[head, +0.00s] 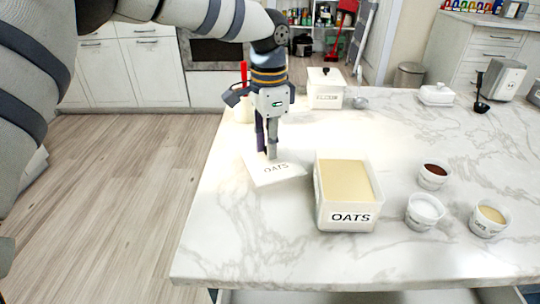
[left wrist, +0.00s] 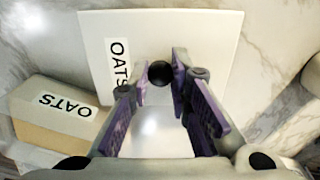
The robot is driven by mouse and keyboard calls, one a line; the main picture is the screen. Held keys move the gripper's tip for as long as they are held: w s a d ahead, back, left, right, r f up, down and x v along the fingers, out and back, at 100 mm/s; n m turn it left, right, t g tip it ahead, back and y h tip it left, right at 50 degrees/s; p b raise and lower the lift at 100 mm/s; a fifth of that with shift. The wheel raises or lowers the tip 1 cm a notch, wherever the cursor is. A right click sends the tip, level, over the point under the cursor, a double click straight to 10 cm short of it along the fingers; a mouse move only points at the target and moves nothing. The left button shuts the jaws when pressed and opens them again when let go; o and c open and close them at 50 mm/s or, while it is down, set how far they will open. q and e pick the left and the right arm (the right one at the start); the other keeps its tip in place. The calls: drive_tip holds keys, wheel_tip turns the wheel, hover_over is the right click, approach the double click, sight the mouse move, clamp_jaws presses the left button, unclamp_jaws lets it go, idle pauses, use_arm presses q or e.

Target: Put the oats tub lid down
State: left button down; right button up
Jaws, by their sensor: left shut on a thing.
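The oats tub lid (head: 284,181) is a flat white square with an OATS label and a black knob (left wrist: 160,73). It lies flat at the left part of the marble counter, on it or just above it; I cannot tell which. My left gripper (head: 268,155) points down over the lid, its fingers shut on the knob, in the left wrist view (left wrist: 160,80) too. The open oats tub (head: 347,217), white and full of pale oats, stands right of the lid. It also shows at the left in the left wrist view (left wrist: 60,125). My right gripper is not in view.
Small bowls (head: 425,210) stand right of the tub. A lidded white canister (head: 325,95) stands behind the gripper, with a red-handled item (head: 243,75) beside it. A butter dish (head: 437,95) and a black ladle (head: 482,105) are farther back. The counter's front left is clear.

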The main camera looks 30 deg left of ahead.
use_arm(q)
wheel_tip(320, 180, down, 3)
drive_tip(key=shift+f, duration=0.15)
drive_tip(key=c, duration=1.5)
unclamp_jaws()
drive_tip(key=shift+f, duration=0.1)
wheel_tip(320, 180, up, 12)
drive_tip(key=shift+r, duration=0.2)
